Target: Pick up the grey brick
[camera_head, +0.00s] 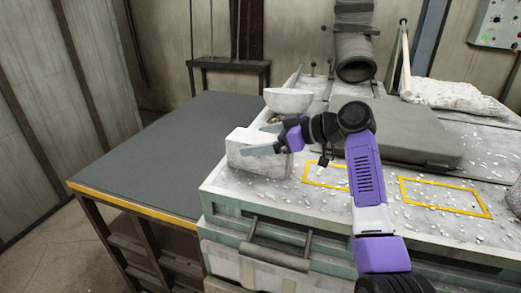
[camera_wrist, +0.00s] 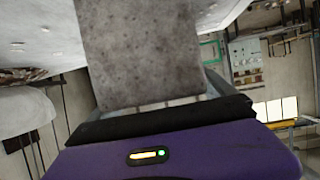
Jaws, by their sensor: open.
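The grey brick (camera_head: 258,164) is a pale, speckled block at the left end of the white worktop, near its edge with the dark table. My gripper (camera_head: 256,139) is at the brick's upper part, with one finger across its near side. In the wrist view the brick (camera_wrist: 145,50) is a broad grey face directly ahead of my gripper (camera_wrist: 155,100), between the fingers. The fingers are spread, and I cannot tell whether either touches the brick. The brick's far side is hidden in the head view.
A white bowl (camera_head: 288,101) stands just behind the brick. A flat grey slab (camera_head: 400,133) and a whitish lumpy sack (camera_head: 455,97) lie further right. Yellow rectangles (camera_head: 445,198) mark the worktop, which has white chips scattered on it. The dark table (camera_head: 150,145) at left is clear.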

